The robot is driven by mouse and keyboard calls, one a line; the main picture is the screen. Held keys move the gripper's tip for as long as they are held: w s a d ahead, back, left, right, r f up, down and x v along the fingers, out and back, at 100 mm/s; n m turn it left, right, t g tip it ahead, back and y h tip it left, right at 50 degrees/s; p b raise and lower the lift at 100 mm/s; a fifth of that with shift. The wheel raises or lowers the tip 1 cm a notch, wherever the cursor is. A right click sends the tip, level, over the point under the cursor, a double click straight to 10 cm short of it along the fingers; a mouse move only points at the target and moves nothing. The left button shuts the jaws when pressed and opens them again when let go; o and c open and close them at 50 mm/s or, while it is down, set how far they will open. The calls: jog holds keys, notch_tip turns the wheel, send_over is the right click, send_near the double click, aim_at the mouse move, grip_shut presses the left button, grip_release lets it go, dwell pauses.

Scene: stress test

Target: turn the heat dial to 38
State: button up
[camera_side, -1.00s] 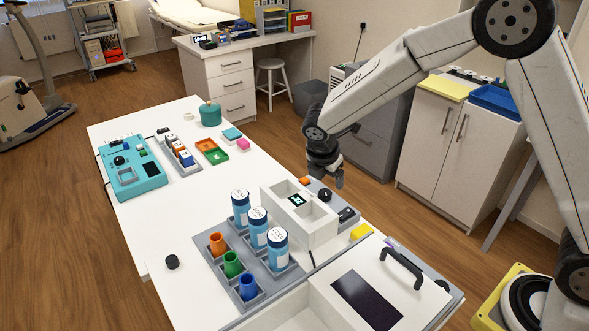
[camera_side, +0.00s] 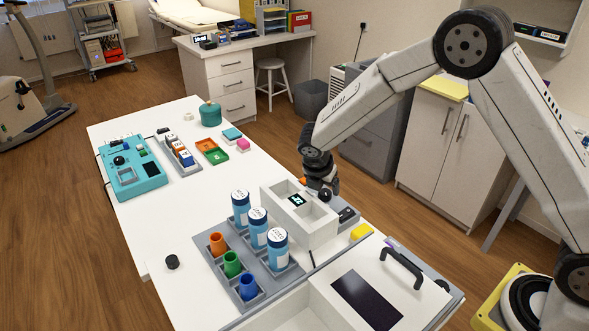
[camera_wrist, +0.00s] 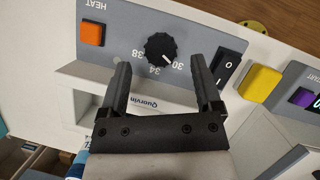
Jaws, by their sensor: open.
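The heat dial (camera_wrist: 161,47) is a round black knob on a grey panel (camera_wrist: 120,30) marked HEAT. In the wrist view it appears upside down, with 38, 34 and 30 along its lower edge. Its white mark points to the lower right, between 34 and 30. My gripper (camera_wrist: 170,62) is open and empty, with one finger on each side of the dial and clear gaps to it. In the side view my gripper (camera_side: 324,186) is low over the panel at the back of the white unit (camera_side: 310,230), partly hiding the dial.
An orange button (camera_wrist: 92,34) and a black rocker switch (camera_wrist: 229,67) flank the dial. A yellow block (camera_wrist: 259,83) sits beyond the switch. A lidded white box (camera_side: 400,290) is nearby.

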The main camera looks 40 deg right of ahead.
aim_at(325, 195)
jog(key=shift+x, duration=1.4)
grip_shut()
